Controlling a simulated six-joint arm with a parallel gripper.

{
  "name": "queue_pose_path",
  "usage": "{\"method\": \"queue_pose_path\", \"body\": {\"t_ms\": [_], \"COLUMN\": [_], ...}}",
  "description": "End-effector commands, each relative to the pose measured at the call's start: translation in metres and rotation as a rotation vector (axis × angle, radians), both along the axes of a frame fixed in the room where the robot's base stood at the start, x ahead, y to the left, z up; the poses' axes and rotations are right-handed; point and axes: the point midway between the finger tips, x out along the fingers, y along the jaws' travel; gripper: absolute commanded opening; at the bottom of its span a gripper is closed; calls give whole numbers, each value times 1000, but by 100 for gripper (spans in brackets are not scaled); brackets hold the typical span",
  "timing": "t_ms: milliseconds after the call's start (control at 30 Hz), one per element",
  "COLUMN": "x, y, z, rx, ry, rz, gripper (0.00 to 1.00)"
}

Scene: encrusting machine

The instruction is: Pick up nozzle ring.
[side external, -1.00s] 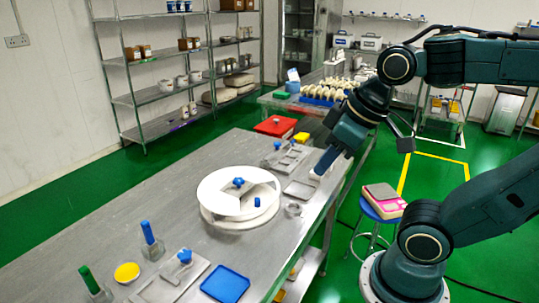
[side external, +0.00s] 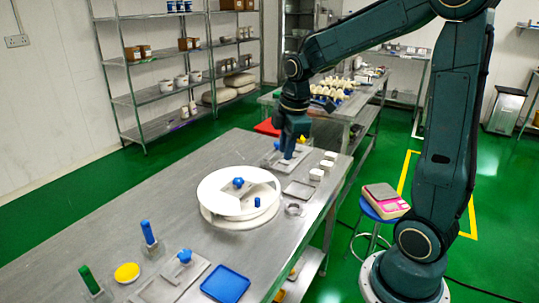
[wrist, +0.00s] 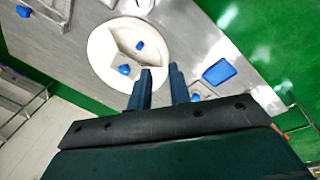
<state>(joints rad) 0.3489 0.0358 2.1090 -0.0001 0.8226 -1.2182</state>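A small grey metal ring (side external: 294,209), which I take to be the nozzle ring, lies on the steel table just right of the white round turntable (side external: 222,215) in the side view. I cannot make the ring out in the wrist view. My gripper (side external: 288,154) points down near the far end of the table, beyond the turntable and apart from the ring. In the wrist view my gripper (wrist: 161,73) has its two fingers apart, with nothing visible between them.
A metal fixture with blue knobs (side external: 274,162) is beneath and beside my gripper. White blocks (side external: 316,174) stand near the right edge. A flat grey plate (side external: 299,190) lies between them and the ring. A blue tray (side external: 225,284) and a yellow dish (side external: 127,272) are nearer the front.

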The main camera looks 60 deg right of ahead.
Motion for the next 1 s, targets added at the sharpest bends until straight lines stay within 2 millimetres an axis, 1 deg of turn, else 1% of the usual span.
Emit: {"method": "queue_pose_path", "body": {"t_ms": [33,200,400,500,600,700,1000], "x": [6,20,31,34,36,36,36], "y": [-10,-39,-72,-86,-95,-100,-102], "z": [-10,-38,-75,-91,-103,-109,-114], "rx": [-2,-6,3,10,15,18,20], "ry": [22,77,135,154,166,173,176], "rz": [33,171,331,395,444,471,484], "gripper": [20,20,20,20,20,20,20]}}
